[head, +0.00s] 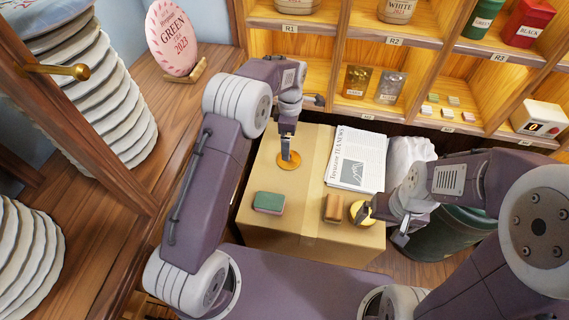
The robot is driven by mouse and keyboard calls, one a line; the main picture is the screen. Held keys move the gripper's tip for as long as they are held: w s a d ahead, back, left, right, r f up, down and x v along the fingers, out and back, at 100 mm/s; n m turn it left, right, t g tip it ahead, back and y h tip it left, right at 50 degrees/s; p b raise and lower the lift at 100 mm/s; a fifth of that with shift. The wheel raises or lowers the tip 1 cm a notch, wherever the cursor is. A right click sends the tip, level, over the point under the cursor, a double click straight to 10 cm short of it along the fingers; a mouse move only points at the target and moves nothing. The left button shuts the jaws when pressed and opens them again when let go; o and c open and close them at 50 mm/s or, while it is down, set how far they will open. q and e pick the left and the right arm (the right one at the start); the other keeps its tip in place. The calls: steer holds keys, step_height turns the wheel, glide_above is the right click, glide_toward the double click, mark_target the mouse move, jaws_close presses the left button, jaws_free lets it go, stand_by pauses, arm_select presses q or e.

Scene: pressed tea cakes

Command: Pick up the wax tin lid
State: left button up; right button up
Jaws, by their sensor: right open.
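Two round, flat items lie on the cardboard box (310,245). An amber disc (296,164) is at the upper left, and a shiny gold disc (355,211) is near the right edge. The gold one looks like the wax tin lid, though I cannot be sure which is tin and which is lid. My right gripper (383,224) is open, with one finger over the right edge of the gold disc; I cannot tell if they touch. My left gripper (287,154) points down at the amber disc and covers part of it. Its jaws are too small to read.
A green-topped block (269,202) and a brown brush-like block (333,208) lie on the box, the latter close beside the gold disc. A newspaper (357,160) lies at the back right. A dark green bin (450,232) with a white bag (408,152) stands right.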

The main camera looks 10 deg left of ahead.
mark_target(294, 162)
arm_select(q)
steer(key=shift+d, duration=0.35)
steer(key=f, duration=0.2)
steer(key=f+b, duration=0.1)
steer(key=shift+a+f, duration=0.3)
steer(key=shift+f, duration=0.1)
steer(key=shift+d+f, duration=0.1)
steer(key=shift+f, duration=0.15)
steer(key=f, duration=0.3)
steer(key=f+b, duration=0.1)
steer(key=f, duration=0.1)
steer(key=shift+w+a, duration=0.25)
steer(key=shift+r, duration=0.1)
steer(key=c, duration=1.5)
steer(key=shift+o, duration=0.2)
steer(key=shift+r, duration=0.15)
